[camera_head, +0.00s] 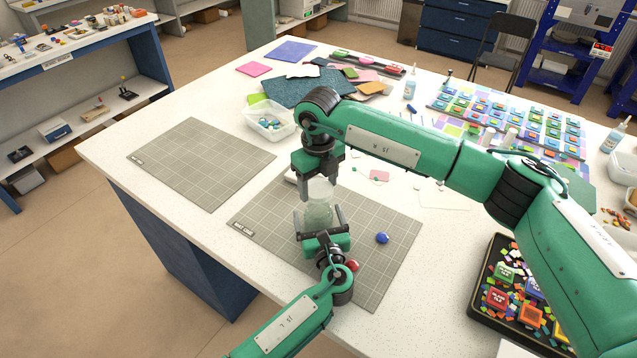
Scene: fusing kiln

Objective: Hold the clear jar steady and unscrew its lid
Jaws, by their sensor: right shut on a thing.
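The clear jar (318,213) stands upright on the front grey gridded mat (392,270). My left gripper (319,214) reaches in from the front. Its two fingers are apart, one on each side of the jar, and look open with a small gap to the glass. My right gripper (320,178) points down from above and is shut on the jar's lid at the top of the jar. The lid is mostly hidden by the fingers, and I cannot tell how far it is turned.
A blue round piece (382,238) and a red one (353,266) lie on the mat close to my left gripper. A clear tub (284,133) stands behind. A dark tray of glass bits (477,312) is at the right. The left mat (205,165) is bare.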

